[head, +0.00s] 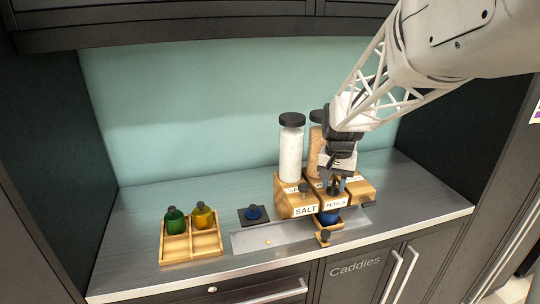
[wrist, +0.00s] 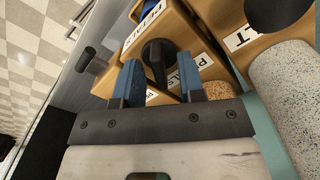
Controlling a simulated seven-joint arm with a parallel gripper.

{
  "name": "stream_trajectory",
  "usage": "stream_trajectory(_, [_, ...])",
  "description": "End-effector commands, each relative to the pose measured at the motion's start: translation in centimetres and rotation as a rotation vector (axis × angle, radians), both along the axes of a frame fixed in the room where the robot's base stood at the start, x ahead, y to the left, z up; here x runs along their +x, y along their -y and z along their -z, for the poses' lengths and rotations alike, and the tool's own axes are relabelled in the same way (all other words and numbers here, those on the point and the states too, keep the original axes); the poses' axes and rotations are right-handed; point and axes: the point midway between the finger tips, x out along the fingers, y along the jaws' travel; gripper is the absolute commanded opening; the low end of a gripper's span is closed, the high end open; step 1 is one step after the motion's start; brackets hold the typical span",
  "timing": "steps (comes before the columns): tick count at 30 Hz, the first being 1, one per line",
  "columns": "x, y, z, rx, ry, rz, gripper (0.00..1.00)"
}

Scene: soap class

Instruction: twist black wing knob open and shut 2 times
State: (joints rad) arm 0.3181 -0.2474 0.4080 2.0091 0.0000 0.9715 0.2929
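In the head view the knob (head: 333,188) is partly covered by my gripper. My gripper (wrist: 160,82) points at the knob, its two blue fingers spread apart on either side of it. Gaps show between the fingers and the knob, so it looks open and not clamped. A jar of orange-brown grains (head: 316,140) stands on this block, partly behind my arm.
A white-filled jar (head: 291,150) stands on the SALT block, which has its own dark knob (head: 303,188). A wooden caddy (head: 191,245) holds green and yellow bottles.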

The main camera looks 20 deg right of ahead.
Motion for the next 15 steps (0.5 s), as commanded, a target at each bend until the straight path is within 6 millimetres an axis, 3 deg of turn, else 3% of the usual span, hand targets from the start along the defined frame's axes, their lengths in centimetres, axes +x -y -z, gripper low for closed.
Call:
stream_trajectory(1, [0.00,0.00,-0.01,0.000,0.000,0.000,0.35])
stream_trajectory(8, [-0.01,-0.01,-0.01,0.000,0.000,0.000,0.00])
stream_trajectory(15, [-0.01,-0.01,-0.02,0.000,0.000,-0.003,0.00])
